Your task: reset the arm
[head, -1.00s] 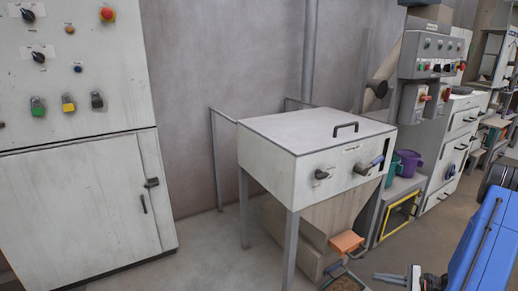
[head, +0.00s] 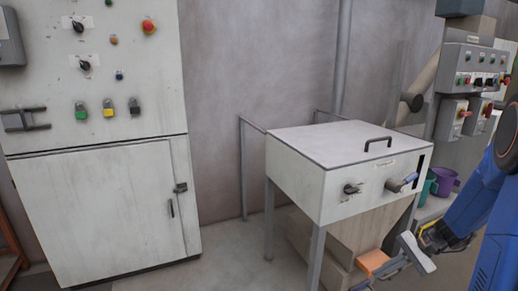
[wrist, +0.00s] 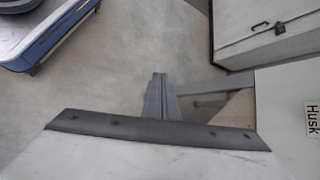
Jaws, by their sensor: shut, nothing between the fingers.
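My gripper (head: 388,268) is low at the right in the head view, at the end of my blue arm. It is beside the orange flap (head: 370,262) at the foot of the white hopper box (head: 330,206); I cannot tell whether they touch. In the wrist view the grey fingers (wrist: 160,92) are together, with nothing seen between them. Behind them is pale floor. A pale surface with a dark bolted edge (wrist: 90,124) crosses the lower part of that view.
A tall white control cabinet (head: 95,200) stands at the left. Purple (head: 444,182) and teal (head: 428,188) containers sit behind my arm. A switch panel (head: 475,75) is at the back right. A panel marked "Husk" (wrist: 290,95) is at the right in the wrist view.

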